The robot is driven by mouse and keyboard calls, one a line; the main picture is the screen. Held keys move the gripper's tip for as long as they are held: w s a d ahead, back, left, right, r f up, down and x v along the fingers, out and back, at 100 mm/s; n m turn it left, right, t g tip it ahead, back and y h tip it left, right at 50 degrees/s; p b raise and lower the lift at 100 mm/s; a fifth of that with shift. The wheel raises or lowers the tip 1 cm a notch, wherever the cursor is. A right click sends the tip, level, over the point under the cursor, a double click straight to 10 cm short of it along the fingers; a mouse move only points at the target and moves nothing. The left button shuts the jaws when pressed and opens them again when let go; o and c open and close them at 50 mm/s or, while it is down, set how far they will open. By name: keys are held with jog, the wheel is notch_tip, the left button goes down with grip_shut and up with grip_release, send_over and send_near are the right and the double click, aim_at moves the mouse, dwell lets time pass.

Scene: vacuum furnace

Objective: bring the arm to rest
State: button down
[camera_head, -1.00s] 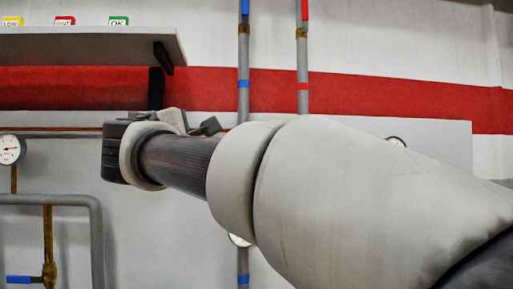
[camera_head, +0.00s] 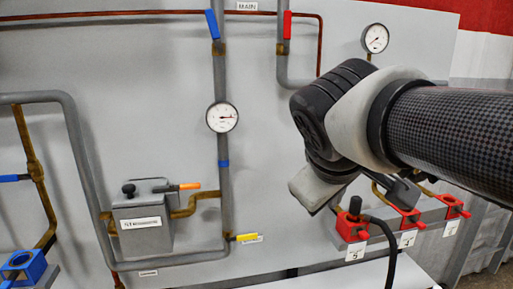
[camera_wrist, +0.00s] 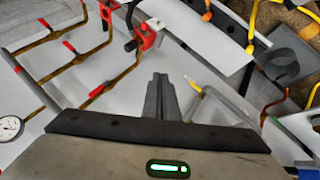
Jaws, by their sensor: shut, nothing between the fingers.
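My arm reaches in from the right side of the head view, with a black wrist joint and pale cuff. My gripper shows in the wrist view (camera_wrist: 158,97), its two dark fingers together with nothing between them. The pale gripper body (camera_head: 316,188) hangs below the wrist joint in the head view; its fingertips are hard to make out there. It appears in front of the grey panel, beside the row of red valve blocks (camera_head: 352,227). I cannot tell the exact gap between them.
A grey wall panel carries pipes, a round gauge (camera_head: 222,117), another gauge (camera_head: 375,38) and a grey box (camera_head: 143,220) with an orange-tipped lever. A blue block (camera_head: 24,266) is at the lower left. A black hose (camera_head: 390,250) hangs below the valve blocks.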

jog(key=s+f+m+g+y, duration=0.25)
jog(key=s+f+m, duration=0.45)
jog(key=s+f, duration=0.4)
notch_tip(320, 180, up, 21)
jog(key=p, duration=2.1)
jog(key=w+a+r+n+t+b, duration=0.1)
jog(key=w+r+n+t, duration=0.25)
jog(key=w, duration=0.45)
jog(key=w+a+r+n+t+b, duration=0.1)
jog(key=w+r+n+t, duration=0.1)
jog(key=w+r+n, duration=0.4)
jog(key=w+a+r+n+t+y, duration=0.1)
jog(key=w+a+r+n+y, duration=0.2)
jog(key=w+a+r+n, duration=0.25)
jog(key=w+a+r+n+t+y+b, duration=0.1)
jog(key=w+a+r+n+t+y, duration=0.2)
jog(key=a+n, duration=0.5)
jog(key=w+a+r+n+y, duration=0.3)
jog(key=w+a+n, duration=0.25)
jog(key=a, duration=0.35)
jog(key=w+a+p, duration=0.1)
jog(key=w+p, duration=0.2)
jog(key=w, duration=0.6)
jog(key=shift+w+m, duration=0.3)
jog(key=shift+m, duration=0.15)
